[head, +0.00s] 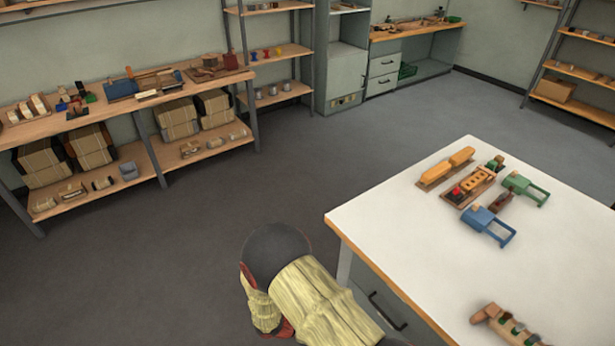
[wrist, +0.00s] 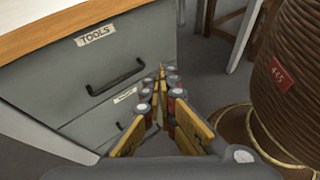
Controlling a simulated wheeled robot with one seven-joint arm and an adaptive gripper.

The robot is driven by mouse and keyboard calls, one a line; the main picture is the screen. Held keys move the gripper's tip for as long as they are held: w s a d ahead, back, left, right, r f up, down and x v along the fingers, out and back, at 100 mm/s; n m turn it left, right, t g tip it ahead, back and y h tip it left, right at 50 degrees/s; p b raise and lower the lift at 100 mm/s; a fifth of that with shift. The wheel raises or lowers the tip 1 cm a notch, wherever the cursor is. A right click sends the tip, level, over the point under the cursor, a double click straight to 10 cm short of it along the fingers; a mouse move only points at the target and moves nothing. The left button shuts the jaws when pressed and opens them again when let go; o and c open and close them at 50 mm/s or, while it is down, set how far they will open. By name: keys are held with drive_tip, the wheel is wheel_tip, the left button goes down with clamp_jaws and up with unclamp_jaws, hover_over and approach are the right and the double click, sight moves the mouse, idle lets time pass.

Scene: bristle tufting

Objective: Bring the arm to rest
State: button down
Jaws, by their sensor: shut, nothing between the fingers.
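My gripper (wrist: 162,76) shows in the wrist view, its yellow-edged fingers meeting at the tips with nothing between them. It is in front of a grey drawer cabinet (wrist: 125,62) with a label reading TOOLS, below a wood-edged top. I cannot tell if the fingertips touch the cabinet. In the head view, part of my arm shows at the bottom middle, left of the white-topped table (head: 400,235); the gripper itself is not visible there.
On the table are a blue clamp-like piece (head: 484,222), a similar green one (head: 524,186), orange blocks (head: 446,168) and a wooden piece (head: 505,325) near the front. A loaded wooden shelf (head: 130,95) stands at the left wall. The grey floor (head: 190,235) between is clear.

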drive_tip(key=s+a+r+m+g+y, duration=0.15)
drive_tip(key=r+m+y, duration=0.25)
drive_tip(key=r, duration=0.4)
drive_tip(key=s+r+m+y, duration=0.3)
drive_tip(key=r+m, duration=0.1)
drive_tip(key=r, duration=0.4)
drive_tip(key=s+r+m+y, duration=0.2)
drive_tip(key=r+m+y, duration=0.2)
drive_tip(key=r, duration=0.3)
drive_tip(key=s+d+r+m+t+y, duration=0.1)
drive_tip(key=s+d+r+m+t, duration=0.1)
drive_tip(key=r, duration=0.7)
drive_tip(key=s+d+r+m+t+y, duration=0.1)
drive_tip(key=d+r+m+t, duration=0.2)
drive_tip(key=r, duration=0.5)
drive_tip(key=shift+s+d+r+m+t, duration=0.3)
drive_tip(key=shift+s+d+r+t, duration=0.1)
drive_tip(key=shift+d+t, duration=0.45)
